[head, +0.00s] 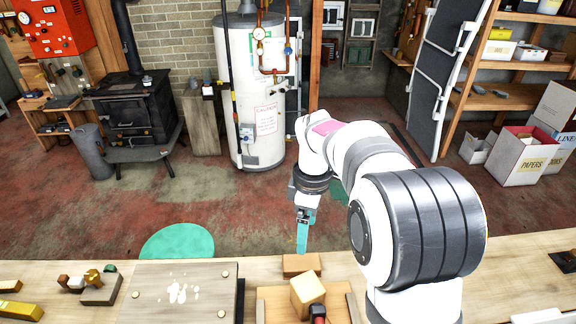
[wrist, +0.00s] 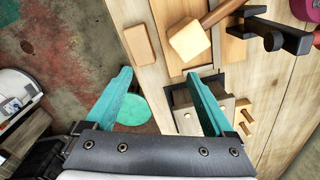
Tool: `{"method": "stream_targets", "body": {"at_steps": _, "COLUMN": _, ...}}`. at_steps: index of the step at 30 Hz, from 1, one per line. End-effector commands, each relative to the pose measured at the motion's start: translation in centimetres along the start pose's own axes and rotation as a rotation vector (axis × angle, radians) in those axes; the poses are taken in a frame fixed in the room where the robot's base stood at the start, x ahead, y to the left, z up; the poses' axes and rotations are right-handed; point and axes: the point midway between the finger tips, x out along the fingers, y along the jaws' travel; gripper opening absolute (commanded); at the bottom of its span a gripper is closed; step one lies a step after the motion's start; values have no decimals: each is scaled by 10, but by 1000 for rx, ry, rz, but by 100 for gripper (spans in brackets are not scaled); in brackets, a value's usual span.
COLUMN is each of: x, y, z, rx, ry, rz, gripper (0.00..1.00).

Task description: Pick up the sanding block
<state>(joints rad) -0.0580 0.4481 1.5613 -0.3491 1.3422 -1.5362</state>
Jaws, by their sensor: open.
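A small tan block (head: 301,264), which looks like the sanding block, lies flat near the bench's far edge. In the wrist view the block (wrist: 139,45) lies just beyond the tip of the left finger, with a smooth upper face and rounded corners. My gripper (head: 302,246) hangs above the far edge of the bench, just above the block in the head picture. In the wrist view my gripper (wrist: 158,73) has its two teal fingers wide apart with nothing between them.
A wooden mallet (head: 308,292) lies close to the block; its head (wrist: 189,40) also shows in the wrist view. A stained board (head: 150,290) sits left on the bench (head: 440,262).

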Motion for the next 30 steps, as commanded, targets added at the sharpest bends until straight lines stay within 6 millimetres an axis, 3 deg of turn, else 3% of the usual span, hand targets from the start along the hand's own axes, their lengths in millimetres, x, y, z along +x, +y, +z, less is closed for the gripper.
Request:
{"method": "stream_targets", "body": {"at_steps": 1, "x": 16, "y": 19, "z": -9, "rx": -127, "ry": -10, "rz": 0, "gripper": 88}}
{"method": "stream_targets", "body": {"at_steps": 3, "x": 31, "y": 37, "z": -17, "rx": -270, "ry": -19, "rz": 6, "gripper": 88}}
{"method": "stream_targets", "body": {"at_steps": 6, "x": 44, "y": 47, "z": -21, "rx": -363, "ry": -26, "rz": 9, "gripper": 88}}
{"method": "stream_targets", "body": {"at_steps": 15, "x": 124, "y": 48, "z": -18, "rx": -369, "ry": -26, "rz": 6, "gripper": 88}}
{"method": "stream_targets", "body": {"at_steps": 20, "x": 145, "y": 49, "z": -18, "rx": -368, "ry": -25, "rz": 10, "gripper": 88}}
{"method": "stream_targets", "body": {"at_steps": 27, "x": 190, "y": 48, "z": -13, "rx": -367, "ry": -25, "rz": 8, "gripper": 88}}
{"method": "stream_targets", "body": {"at_steps": 30, "x": 197, "y": 49, "z": -13, "rx": -367, "ry": -24, "rz": 11, "gripper": 88}}
